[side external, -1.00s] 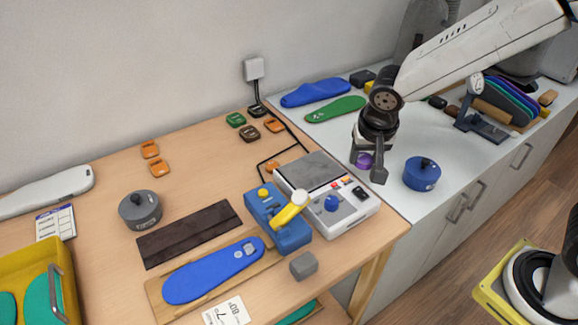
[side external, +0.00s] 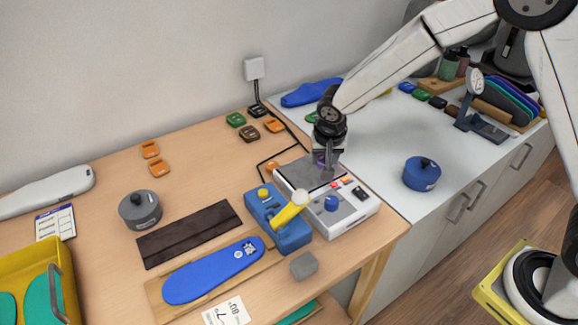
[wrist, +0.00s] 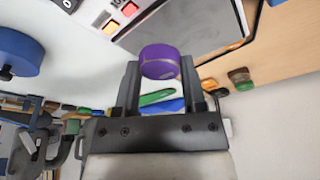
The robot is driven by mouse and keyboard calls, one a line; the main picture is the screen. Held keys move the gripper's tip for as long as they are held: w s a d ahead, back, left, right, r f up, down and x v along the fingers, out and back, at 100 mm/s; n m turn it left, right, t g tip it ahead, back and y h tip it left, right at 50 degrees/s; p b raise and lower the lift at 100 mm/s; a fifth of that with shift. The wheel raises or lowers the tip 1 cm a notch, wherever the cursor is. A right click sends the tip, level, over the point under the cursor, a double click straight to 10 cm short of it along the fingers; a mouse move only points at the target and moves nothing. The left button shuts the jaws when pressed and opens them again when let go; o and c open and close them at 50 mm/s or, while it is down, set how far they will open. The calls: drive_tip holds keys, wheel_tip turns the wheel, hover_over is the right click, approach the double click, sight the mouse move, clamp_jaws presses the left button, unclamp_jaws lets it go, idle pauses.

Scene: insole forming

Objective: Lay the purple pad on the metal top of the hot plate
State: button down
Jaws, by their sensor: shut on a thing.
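My gripper (side external: 326,163) is shut on the purple pad (wrist: 160,62), a short round piece held between the two fingertips in the wrist view. In the side view only a sliver of the purple pad (side external: 320,161) shows between the fingers. The hot plate (side external: 344,217) is a white box with a blue knob and a dark grey metal top (side external: 300,176). My gripper is over the back right part of the metal top. In the wrist view the metal top (wrist: 198,22) lies beyond the pad. I cannot tell whether the pad touches it.
A blue clamp device with a yellow handle (side external: 280,220) stands directly left of the hot plate. A blue round weight (side external: 422,174) sits on the white counter to the right. A grey block (side external: 304,265) lies in front. A cable runs behind the hot plate.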

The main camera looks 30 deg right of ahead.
drive_tip(key=shift+w+f, duration=0.4)
drive_tip(key=shift+f, duration=0.05)
drive_tip(key=shift+w+f, duration=0.15)
drive_tip(key=shift+f, duration=0.1)
drive_tip(key=shift+w+a+f, duration=0.1)
drive_tip(key=shift+f, duration=1.5)
drive_tip(key=shift+f, duration=0.1)
drive_tip(key=shift+c, duration=0.8)
unclamp_jaws()
drive_tip(key=v, duration=1.2)
